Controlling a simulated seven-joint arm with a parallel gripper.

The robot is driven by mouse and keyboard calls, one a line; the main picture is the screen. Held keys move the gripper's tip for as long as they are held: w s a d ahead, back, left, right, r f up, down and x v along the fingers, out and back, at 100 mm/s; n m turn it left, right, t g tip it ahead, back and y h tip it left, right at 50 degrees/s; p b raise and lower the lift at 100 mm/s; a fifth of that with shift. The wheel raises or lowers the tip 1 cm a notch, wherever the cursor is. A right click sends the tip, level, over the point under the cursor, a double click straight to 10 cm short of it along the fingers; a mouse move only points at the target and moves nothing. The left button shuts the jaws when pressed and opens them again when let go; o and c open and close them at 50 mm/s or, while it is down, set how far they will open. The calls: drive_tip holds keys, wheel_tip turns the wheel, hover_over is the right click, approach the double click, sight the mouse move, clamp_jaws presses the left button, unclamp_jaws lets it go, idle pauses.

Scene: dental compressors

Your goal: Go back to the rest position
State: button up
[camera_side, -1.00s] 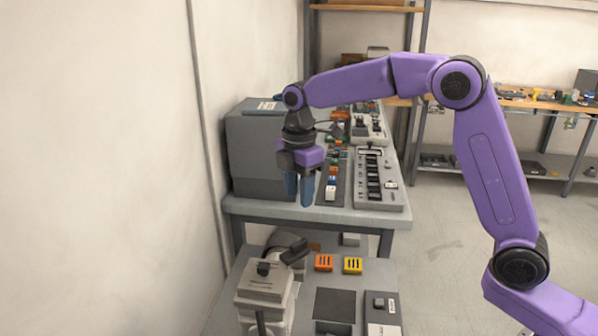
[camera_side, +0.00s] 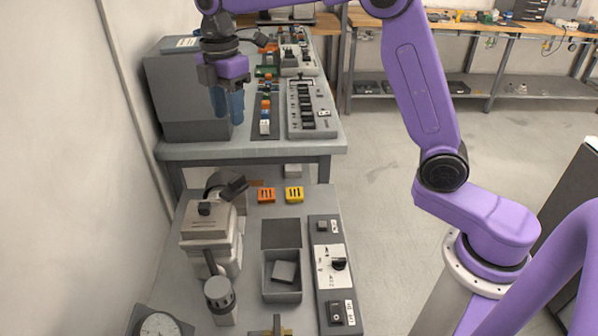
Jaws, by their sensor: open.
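My gripper (camera_side: 228,104) hangs from my purple arm at the upper left, its blue fingers pointing down. The fingers are close together in this view, with a narrow gap and nothing visible between them. It is in front of the grey box-shaped unit (camera_side: 185,100) on the far table, in the air above the table's left side. To its right lies a dark strip with small coloured blocks (camera_side: 265,112), apart from the fingers.
A grey panel with a row of black switches (camera_side: 310,107) lies on the far table (camera_side: 250,150). The near table holds a grey machine (camera_side: 212,235), an orange block (camera_side: 266,195), a yellow block (camera_side: 294,194), an open grey bin (camera_side: 282,295) and a control panel (camera_side: 331,268).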

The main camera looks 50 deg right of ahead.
drive_tip(key=s+d+f+m, duration=0.2)
drive_tip(key=s+d, duration=0.1)
drive_tip(key=s, duration=0.8)
drive_tip(key=s+d+f+m, duration=0.2)
drive_tip(key=s+d+f, duration=0.1)
drive_tip(key=s, duration=0.9)
drive_tip(key=s+d+f+m, duration=0.2)
drive_tip(key=s+d+f, duration=0.1)
drive_tip(key=s, duration=0.8)
drive_tip(key=shift+s+d+f, duration=0.15)
drive_tip(key=shift+s+d, duration=0.1)
drive_tip(key=shift+d, duration=0.3)
